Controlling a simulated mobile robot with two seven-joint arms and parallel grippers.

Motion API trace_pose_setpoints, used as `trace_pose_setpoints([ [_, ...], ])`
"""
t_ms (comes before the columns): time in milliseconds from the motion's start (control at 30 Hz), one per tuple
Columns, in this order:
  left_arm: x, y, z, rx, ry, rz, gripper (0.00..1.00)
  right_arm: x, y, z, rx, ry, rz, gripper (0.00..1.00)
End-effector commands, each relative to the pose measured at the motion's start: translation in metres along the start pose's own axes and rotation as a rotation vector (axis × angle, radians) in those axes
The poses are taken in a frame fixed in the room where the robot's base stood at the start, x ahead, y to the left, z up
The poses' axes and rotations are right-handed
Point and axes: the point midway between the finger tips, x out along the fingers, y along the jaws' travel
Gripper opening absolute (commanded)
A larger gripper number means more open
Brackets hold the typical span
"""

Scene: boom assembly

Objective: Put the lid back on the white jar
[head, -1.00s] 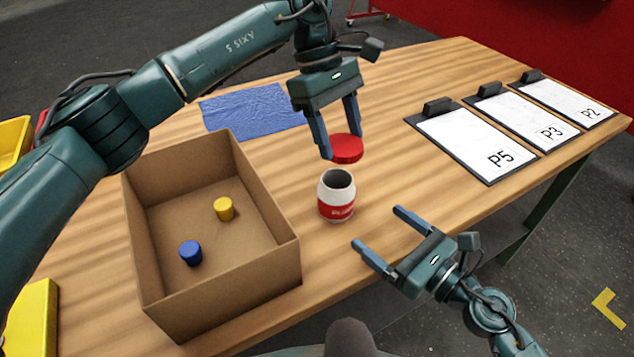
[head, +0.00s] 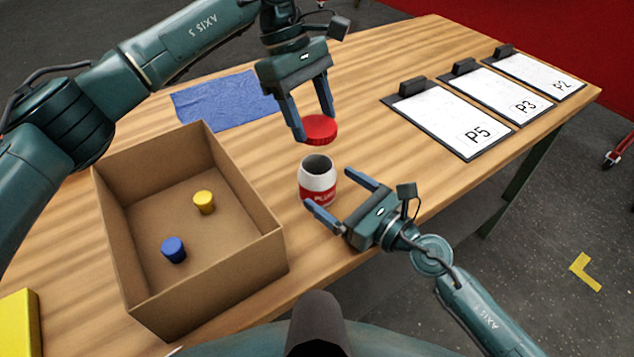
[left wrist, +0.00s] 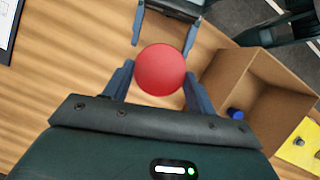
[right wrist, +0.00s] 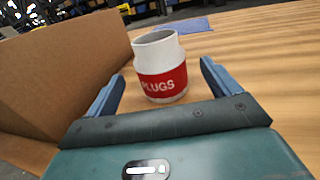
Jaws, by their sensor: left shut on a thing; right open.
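The white jar (head: 318,178) with a red "PLUGS" label stands upright and uncovered on the table, right of the box. It also shows in the right wrist view (right wrist: 160,62). My left gripper (head: 314,128) is shut on the red lid (head: 321,130), held above and slightly behind the jar. The lid fills the space between the fingers in the left wrist view (left wrist: 161,69) and hides the jar there. My right gripper (head: 327,193) is open, low over the table, its fingers pointing at the jar. The jar appears between or just beyond the fingertips; contact cannot be told.
A cardboard box (head: 262,262) left of the jar holds a yellow plug (head: 204,202) and a blue plug (head: 174,249). A blue cloth (head: 225,100) lies behind it. Several clipboards, including P5 (head: 450,120), lie at the right. The table between the clipboards and jar is clear.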

Motion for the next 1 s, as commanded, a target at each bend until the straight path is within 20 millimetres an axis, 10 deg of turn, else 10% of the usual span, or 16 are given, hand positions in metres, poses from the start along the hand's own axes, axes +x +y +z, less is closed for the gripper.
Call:
trace_pose_setpoints([
  [400, 0.000, 0.000, 0.000, 0.000, 0.000, 0.000, 0.36, 0.055, 0.000, 0.000, 0.001, 0.001, -0.001, 0.89],
  [767, 0.000, 0.000, 0.000, 0.000, 0.000, 0.000, 0.36, 0.058, 0.000, 0.000, 0.000, 0.001, 0.000, 0.89],
  [1000, 0.000, 0.000, 0.000, 0.000, 0.000, 0.000, 0.36, 0.057, 0.000, 0.000, 0.000, 0.001, 0.000, 0.69],
])
